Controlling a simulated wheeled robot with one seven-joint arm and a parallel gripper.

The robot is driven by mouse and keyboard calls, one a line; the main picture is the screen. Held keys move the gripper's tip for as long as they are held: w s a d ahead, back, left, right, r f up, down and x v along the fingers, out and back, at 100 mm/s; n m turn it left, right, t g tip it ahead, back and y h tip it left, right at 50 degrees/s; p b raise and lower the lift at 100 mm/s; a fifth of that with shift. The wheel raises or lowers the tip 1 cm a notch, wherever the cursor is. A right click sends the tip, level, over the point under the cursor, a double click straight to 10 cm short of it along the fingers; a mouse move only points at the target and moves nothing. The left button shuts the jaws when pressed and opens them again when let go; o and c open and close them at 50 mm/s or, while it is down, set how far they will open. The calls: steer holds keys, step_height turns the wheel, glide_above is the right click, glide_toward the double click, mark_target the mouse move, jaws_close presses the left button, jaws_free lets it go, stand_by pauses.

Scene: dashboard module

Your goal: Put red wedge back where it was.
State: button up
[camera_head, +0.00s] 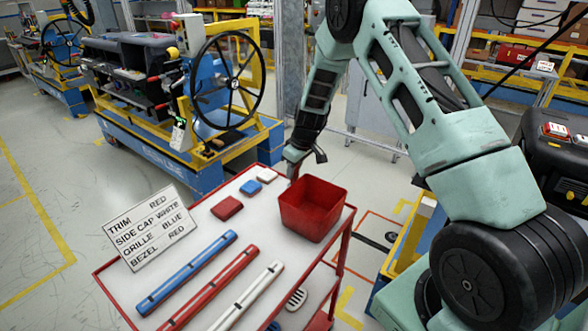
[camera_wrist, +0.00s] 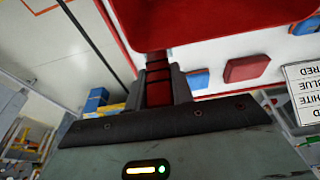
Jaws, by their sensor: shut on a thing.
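My gripper (camera_wrist: 157,72) is shut on a red piece, taken to be the red wedge (camera_wrist: 158,92), which shows between the two fingers in the wrist view. In the head view, my gripper (camera_head: 296,163) is at the far edge of the cart, just behind the red bin (camera_head: 315,215). The held piece cannot be made out clearly there. The bin also shows above the fingers in the wrist view (camera_wrist: 205,22). Whether the held piece touches the cart top is not clear.
On the white cart top (camera_head: 210,240) lie a red block (camera_head: 227,208), a blue block (camera_head: 251,187) and a white block (camera_head: 267,175). Blue (camera_head: 188,270), red (camera_head: 212,286) and white (camera_head: 248,296) bars lie in front. A lettered sign (camera_head: 150,227) stands at left.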

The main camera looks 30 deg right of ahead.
steer(key=o, duration=1)
steer(key=b+v, duration=0.3)
steer(key=v, duration=0.9)
steer(key=s+a+r+n+g, duration=0.1)
steer(key=s+a+r, duration=0.1)
steer(key=s+a, duration=0.35)
steer(key=s+a+r+y, duration=0.1)
steer(key=s+a, duration=0.2)
steer(key=a, duration=0.6)
steer(key=s+a+r+n+g, duration=0.1)
steer(key=s+a+r, duration=0.1)
steer(key=s+a, duration=0.35)
steer(key=shift+n+g+h, duration=0.4)
steer(key=shift+n+h, duration=0.3)
steer(key=shift+n, duration=0.2)
steer(key=s+a, duration=0.3)
steer(key=s, duration=0.4)
steer(key=s+a, duration=0.3)
steer(key=s, duration=0.5)
steer(key=s+a, duration=0.3)
steer(key=s, duration=0.4)
steer(key=shift+s+a+r, duration=0.15)
steer(key=shift+s+a, duration=0.2)
steer(key=shift+s, duration=0.05)
